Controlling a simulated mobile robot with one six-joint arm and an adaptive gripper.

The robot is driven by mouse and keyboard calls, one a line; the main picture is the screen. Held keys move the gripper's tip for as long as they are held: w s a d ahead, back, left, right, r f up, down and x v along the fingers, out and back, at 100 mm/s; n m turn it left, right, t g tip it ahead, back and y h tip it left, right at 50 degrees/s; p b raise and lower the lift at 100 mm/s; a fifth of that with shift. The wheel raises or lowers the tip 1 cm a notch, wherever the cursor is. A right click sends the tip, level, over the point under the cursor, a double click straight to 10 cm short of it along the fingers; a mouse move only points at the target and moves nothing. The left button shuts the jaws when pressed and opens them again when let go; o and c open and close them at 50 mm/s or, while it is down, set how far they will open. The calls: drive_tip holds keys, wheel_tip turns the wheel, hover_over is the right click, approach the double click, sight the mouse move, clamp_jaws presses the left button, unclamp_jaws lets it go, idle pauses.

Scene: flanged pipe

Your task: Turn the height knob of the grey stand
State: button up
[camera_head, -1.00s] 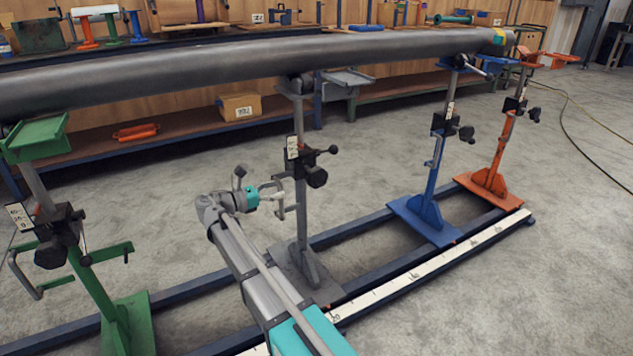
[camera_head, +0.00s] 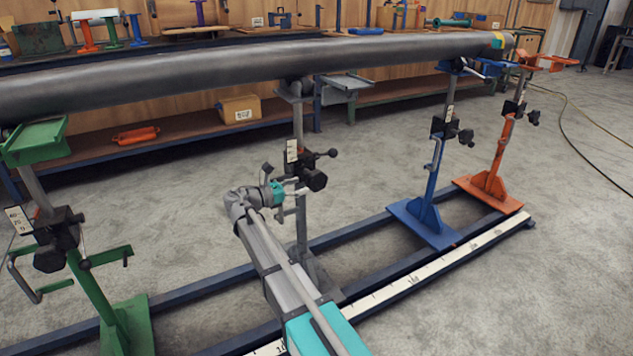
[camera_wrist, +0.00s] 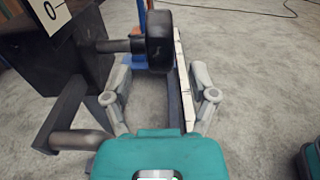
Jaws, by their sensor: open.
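The grey stand (camera_head: 299,225) stands upright on the dark rails under the pipe (camera_head: 230,62). Its black height knob (camera_head: 316,180) sticks out to the right of the black clamp block (camera_head: 292,168). In the wrist view the knob (camera_wrist: 160,40) is on a short dark shaft from the clamp block (camera_wrist: 70,65), ahead of my fingers. My gripper (camera_head: 297,189) is open and empty, just left of and slightly below the knob in the head view. In the wrist view its fingers (camera_wrist: 162,72) spread to either side of the knob's line; contact cannot be seen.
A ball-ended lever (camera_head: 332,153) sits just above the knob. A grey bar (camera_wrist: 80,140) lies left of my gripper. The green stand (camera_head: 110,300) is at left, the blue stand (camera_head: 430,190) and orange stand (camera_head: 500,155) at right. Floor behind the rails is clear.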

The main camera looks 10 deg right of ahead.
sight(317, 181)
drive_tip(key=shift+x, duration=3.1)
drive_tip(key=shift+c, duration=0.2)
clamp_jaws()
